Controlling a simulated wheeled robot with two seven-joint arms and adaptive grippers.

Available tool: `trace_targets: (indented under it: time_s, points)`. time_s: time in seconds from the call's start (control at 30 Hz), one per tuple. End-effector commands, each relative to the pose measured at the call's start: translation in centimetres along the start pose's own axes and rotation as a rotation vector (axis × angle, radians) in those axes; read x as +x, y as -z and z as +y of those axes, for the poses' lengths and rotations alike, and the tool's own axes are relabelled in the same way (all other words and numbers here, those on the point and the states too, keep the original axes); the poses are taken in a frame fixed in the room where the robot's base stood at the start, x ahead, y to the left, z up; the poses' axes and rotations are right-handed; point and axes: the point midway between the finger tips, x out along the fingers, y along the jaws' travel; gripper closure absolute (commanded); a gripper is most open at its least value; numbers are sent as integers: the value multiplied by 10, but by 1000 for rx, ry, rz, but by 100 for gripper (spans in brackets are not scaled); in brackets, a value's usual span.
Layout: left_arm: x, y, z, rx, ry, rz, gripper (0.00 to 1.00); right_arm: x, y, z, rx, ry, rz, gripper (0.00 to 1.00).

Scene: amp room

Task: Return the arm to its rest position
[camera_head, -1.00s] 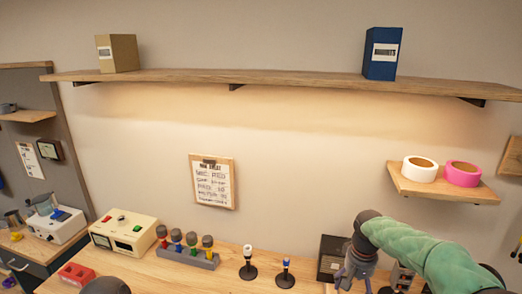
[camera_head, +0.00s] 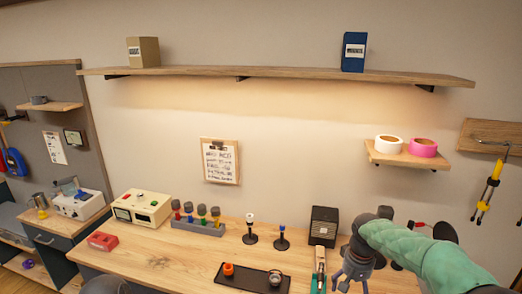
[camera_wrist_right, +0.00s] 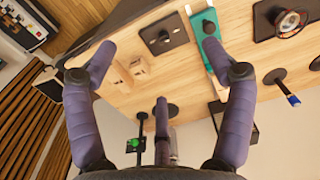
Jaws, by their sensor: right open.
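My right arm comes in from the right in the head view, in a green sleeve (camera_head: 425,255). Its gripper (camera_head: 353,272) hangs over the right part of the wooden bench (camera_head: 200,262), pointing down. In the right wrist view the gripper (camera_wrist_right: 158,85) has its purple fingers spread wide, with nothing between them. A teal-handled tool (camera_wrist_right: 205,48) lies beyond one fingertip; I cannot tell the height gap. My left gripper is not in view; a dark rounded shape at the bottom left of the head view may be part of my left arm.
A black tray (camera_head: 228,283) with an orange piece, two small stands (camera_head: 250,232), a dark box (camera_head: 324,224) and a row of colored-top pieces (camera_head: 198,224) occupy the bench. A small shelf (camera_head: 405,157) with tape rolls is above the right arm. Bench front-left is fairly clear.

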Motion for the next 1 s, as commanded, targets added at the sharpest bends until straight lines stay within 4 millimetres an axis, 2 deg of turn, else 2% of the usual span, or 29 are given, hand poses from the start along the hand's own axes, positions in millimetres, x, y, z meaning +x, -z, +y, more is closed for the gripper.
trace_targets:
  time_s: [0.27,0.47,0.57,0.67,0.7,0.77,0.9,1.0]
  points:
    - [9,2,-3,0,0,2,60,55,-6,-18,-31,45,-11,17]
    - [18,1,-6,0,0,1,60,112,-18,-38,-56,98,-18,17]
    - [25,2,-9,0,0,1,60,152,-31,-52,-69,135,-26,17]
    - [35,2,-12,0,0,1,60,203,-52,-69,-75,183,-35,17]
    - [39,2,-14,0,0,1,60,226,-64,-76,-76,204,-39,17]
    - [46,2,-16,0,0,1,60,258,-83,-87,-73,235,-41,17]
    - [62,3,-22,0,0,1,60,330,-138,-107,-49,297,-47,17]
    - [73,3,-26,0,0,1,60,371,-181,-117,-20,325,-47,17]
